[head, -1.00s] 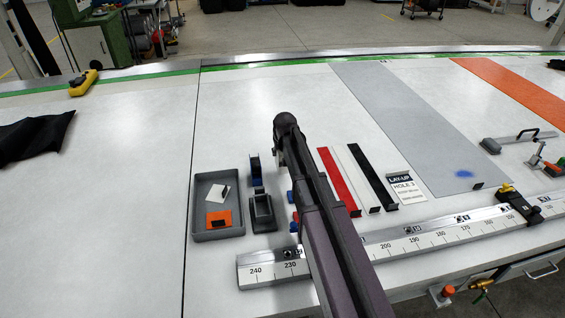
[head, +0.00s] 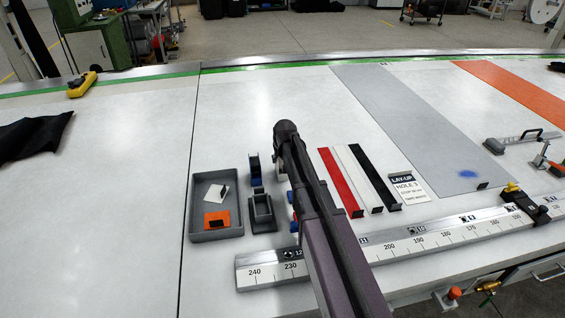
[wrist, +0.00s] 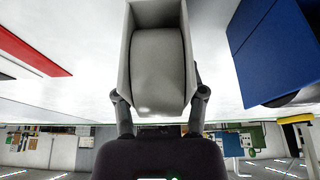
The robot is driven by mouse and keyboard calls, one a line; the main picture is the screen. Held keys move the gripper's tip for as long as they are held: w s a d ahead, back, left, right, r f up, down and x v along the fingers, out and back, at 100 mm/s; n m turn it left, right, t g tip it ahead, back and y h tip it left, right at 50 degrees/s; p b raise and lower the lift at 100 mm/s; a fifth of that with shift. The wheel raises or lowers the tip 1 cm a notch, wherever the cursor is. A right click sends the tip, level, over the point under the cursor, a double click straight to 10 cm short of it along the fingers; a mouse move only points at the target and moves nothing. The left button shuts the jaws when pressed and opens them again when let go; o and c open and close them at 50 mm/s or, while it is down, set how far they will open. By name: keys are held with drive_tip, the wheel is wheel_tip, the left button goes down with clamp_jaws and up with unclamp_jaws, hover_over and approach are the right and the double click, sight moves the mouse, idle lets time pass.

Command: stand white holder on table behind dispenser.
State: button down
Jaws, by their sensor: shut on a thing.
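My gripper (wrist: 160,100) is shut on the white holder (wrist: 157,68), a pale open-fronted box with a rounded inside, in the wrist view. One finger lies on each side of it. The white table surface is close by; I cannot tell whether the holder touches it. In the head view my arm hides the gripper and most of the holder. Left of the arm stand a black and blue upright piece (head: 254,173) and a dark grey stand (head: 263,211); I cannot tell which is the dispenser. A blue block (wrist: 278,50) is at right in the wrist view, apart from the holder.
A grey tray (head: 196,212) holds white and orange pieces. Red (head: 338,182), white (head: 358,180) and black (head: 376,176) strips lie right of my arm. A ruled metal rail (head: 410,243) runs along the front.

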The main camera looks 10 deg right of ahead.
drive_tip(key=shift+f, duration=0.15)
drive_tip(key=shift+c, duration=0.8)
unclamp_jaws()
drive_tip(key=shift+r, duration=0.2)
drive_tip(key=p+v, duration=1.1)
drive_tip(key=v, duration=0.1)
idle(0.7)
drive_tip(key=s+f+g, duration=0.1)
drive_tip(key=s+g, duration=0.3)
drive_tip(key=s, duration=2.1)
drive_tip(key=shift+d+f+g, duration=0.2)
drive_tip(key=shift+d+g, duration=0.1)
